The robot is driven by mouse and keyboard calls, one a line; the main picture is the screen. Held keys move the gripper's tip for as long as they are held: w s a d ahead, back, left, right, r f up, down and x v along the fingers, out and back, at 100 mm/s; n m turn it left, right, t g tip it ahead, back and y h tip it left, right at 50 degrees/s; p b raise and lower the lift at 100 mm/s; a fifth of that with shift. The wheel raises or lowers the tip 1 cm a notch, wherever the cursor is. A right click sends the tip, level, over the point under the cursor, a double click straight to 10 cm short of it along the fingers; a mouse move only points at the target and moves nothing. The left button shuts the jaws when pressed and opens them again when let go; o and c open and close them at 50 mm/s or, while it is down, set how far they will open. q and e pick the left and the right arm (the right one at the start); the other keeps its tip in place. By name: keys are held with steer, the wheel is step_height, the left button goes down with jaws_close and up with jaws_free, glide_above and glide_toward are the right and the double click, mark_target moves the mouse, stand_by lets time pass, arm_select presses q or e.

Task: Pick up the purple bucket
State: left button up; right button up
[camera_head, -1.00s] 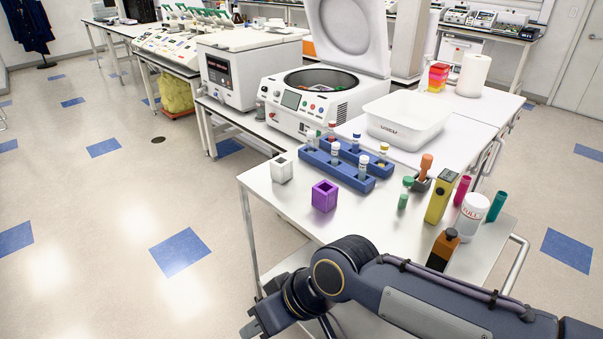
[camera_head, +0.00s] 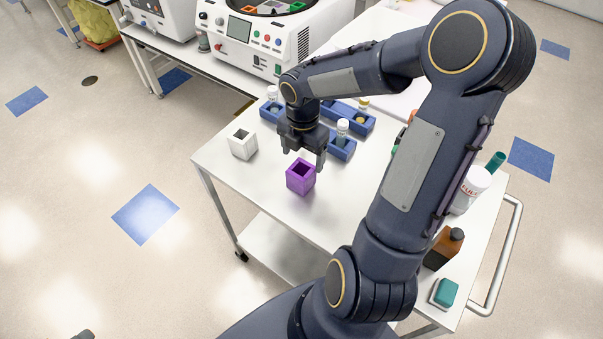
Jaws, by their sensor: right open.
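The purple bucket (camera_head: 300,178), a small open-topped square block, stands upright on the white cart top (camera_head: 262,205) near its front left edge. My right gripper (camera_head: 304,158) points down just above and behind it, fingers apart and empty. One fingertip hangs by the bucket's upper right side. I cannot tell whether it touches. My left gripper is not clearly in view; only a small dark part shows at the bottom left edge.
A white bucket (camera_head: 243,144) stands left of the purple one. A blue tube rack (camera_head: 343,149) is close behind the gripper. A brown bottle (camera_head: 444,248), a white jar (camera_head: 471,188) and a teal-topped item (camera_head: 444,292) stand to the right. The centrifuge (camera_head: 262,40) is behind.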

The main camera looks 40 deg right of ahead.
mark_target(301, 174)
steer(key=f, duration=0.4)
steer(key=a+f, duration=0.1)
steer(key=f, duration=0.1)
steer(key=shift+s+f, duration=0.3)
